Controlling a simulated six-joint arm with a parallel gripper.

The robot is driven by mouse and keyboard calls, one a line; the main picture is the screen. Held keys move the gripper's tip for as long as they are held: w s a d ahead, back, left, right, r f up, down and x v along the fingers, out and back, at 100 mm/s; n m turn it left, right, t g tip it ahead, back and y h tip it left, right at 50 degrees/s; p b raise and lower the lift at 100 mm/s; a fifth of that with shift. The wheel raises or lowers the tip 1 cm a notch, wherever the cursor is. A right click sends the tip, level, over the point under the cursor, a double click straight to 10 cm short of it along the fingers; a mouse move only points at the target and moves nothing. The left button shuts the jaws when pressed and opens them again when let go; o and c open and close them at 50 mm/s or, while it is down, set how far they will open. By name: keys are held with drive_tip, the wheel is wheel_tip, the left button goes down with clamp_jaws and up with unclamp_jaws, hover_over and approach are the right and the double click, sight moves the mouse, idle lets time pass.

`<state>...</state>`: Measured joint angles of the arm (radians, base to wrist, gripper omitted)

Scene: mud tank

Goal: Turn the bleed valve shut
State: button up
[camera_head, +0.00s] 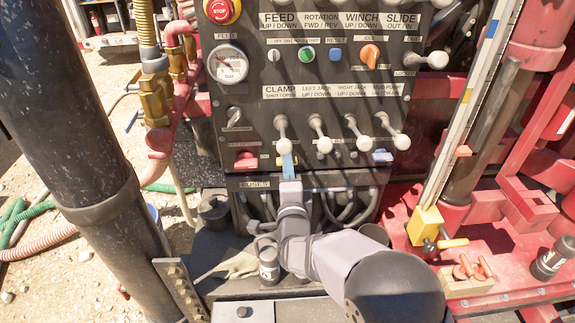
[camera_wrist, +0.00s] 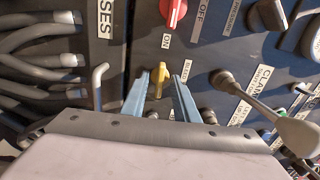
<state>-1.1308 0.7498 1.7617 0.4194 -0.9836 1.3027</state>
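The bleed valve is a small yellow handle (camera_wrist: 160,76) on the dark panel, next to a small label that seems to read BLEED. In the head view a bit of its yellow (camera_head: 281,161) shows behind my fingers. My gripper (camera_wrist: 160,88) is open, with one blue finger on each side of the yellow handle. Gaps show between handle and fingers in the wrist view; contact deeper down cannot be told. In the head view my gripper (camera_head: 288,165) reaches up to the panel's lower edge. The handle's exact turn angle is unclear.
A red knob (camera_wrist: 173,12) sits beside the valve. The white-tipped clamp lever (camera_head: 282,132) stands just above my gripper, and its grey rod (camera_wrist: 245,96) shows close on the right in the wrist view. A bent grey hook (camera_wrist: 98,82) and hoses (camera_wrist: 40,62) lie left.

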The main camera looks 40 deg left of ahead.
clamp_jaws()
drive_tip(key=shift+f+n+b, duration=0.1)
drive_tip(key=shift+n+b, duration=0.2)
drive_tip(key=shift+b, duration=0.2)
drive_tip(key=n+b, duration=0.3)
drive_tip(key=shift+f+b, duration=0.1)
drive_tip(key=shift+b, duration=0.2)
drive_tip(key=n+b, duration=0.2)
drive_tip(key=n, duration=0.2)
drive_tip(key=n+b, duration=0.2)
drive_tip(key=n, duration=0.3)
drive_tip(key=shift+n, duration=2.6)
